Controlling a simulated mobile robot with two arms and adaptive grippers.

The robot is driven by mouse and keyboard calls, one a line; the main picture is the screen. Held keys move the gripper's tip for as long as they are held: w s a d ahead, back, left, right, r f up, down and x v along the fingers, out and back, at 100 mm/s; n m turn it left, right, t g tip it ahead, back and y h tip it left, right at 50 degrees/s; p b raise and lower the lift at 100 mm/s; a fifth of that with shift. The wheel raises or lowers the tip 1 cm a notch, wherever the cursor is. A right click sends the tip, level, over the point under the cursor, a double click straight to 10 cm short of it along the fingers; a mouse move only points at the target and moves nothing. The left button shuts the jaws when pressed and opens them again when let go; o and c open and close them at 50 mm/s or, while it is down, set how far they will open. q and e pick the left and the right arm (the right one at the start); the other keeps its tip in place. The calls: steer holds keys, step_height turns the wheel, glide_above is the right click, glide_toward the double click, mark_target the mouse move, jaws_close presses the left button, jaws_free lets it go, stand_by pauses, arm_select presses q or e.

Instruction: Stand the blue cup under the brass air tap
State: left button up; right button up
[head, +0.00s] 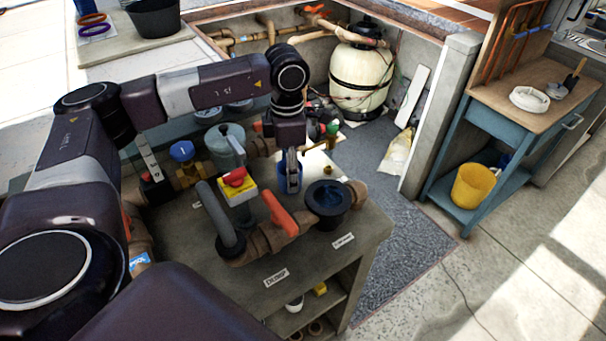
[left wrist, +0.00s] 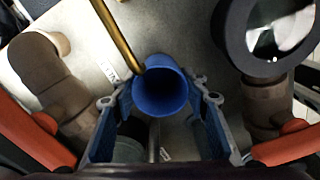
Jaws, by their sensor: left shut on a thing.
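The blue cup (head: 291,182) is upright on or just above the grey bench top (head: 300,268); I cannot tell if its base touches. My left gripper (head: 291,165) is shut on it, with a finger on either side of the cup (left wrist: 160,92) in the left wrist view. The brass air tap (head: 318,146) shows as a thin bent pipe behind the cup. In the left wrist view the brass pipe (left wrist: 118,38) reaches down to the cup's far rim, its end at the upper left of the mouth. My right gripper is out of view.
Pipes crowd the bench behind.

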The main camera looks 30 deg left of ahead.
arm_select(q)
steer(key=w, duration=0.1)
steer(key=w+d, duration=0.1)
steer(key=w, duration=0.1)
steer(key=shift+w+d+f, duration=0.2)
steer(key=shift+w+f, duration=0.05)
steer(key=shift+f, duration=0.05)
steer(key=shift+f+b, duration=0.3)
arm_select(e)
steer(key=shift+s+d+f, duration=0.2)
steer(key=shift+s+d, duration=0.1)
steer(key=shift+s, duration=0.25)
arm_select(q)
steer(key=shift+s, duration=0.1)
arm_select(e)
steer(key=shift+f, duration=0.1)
arm_select(q)
steer(key=o, duration=1)
steer(key=shift+f, duration=0.1)
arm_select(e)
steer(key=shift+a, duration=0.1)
